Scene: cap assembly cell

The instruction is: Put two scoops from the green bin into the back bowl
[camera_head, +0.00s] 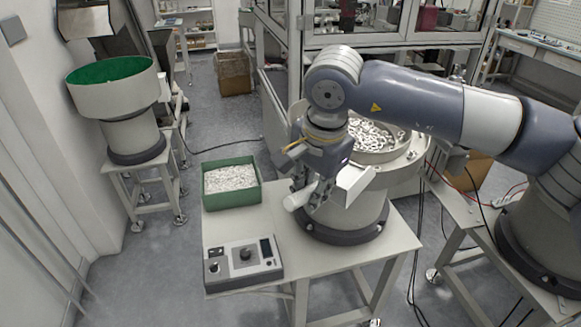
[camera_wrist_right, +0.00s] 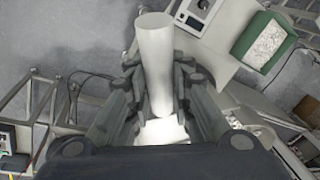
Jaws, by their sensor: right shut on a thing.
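My right gripper (camera_head: 308,197) is shut on a white scoop, whose round handle (camera_head: 297,200) sticks out to the left in the head view. In the right wrist view the handle (camera_wrist_right: 154,50) lies between the fingers (camera_wrist_right: 158,95). The scoop's far end is partly hidden by the gripper. The green bin (camera_head: 206,192), filled with small white parts, stands on the table left of the gripper; it also shows in the wrist view (camera_wrist_right: 243,40). One bowl (camera_head: 398,165) holding ring-shaped parts stands behind the gripper, partly hidden by my arm. Another bowl (camera_head: 112,75), green inside, stands at the far left. My left gripper is out of view.
A control box (camera_head: 243,266) with knobs sits at the table's (camera_head: 340,256) front left. A glass-walled enclosure (camera_head: 400,38) stands behind. A cardboard box (camera_head: 234,73) is on the floor at the back. Open floor lies between the left bowl's stand and the table.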

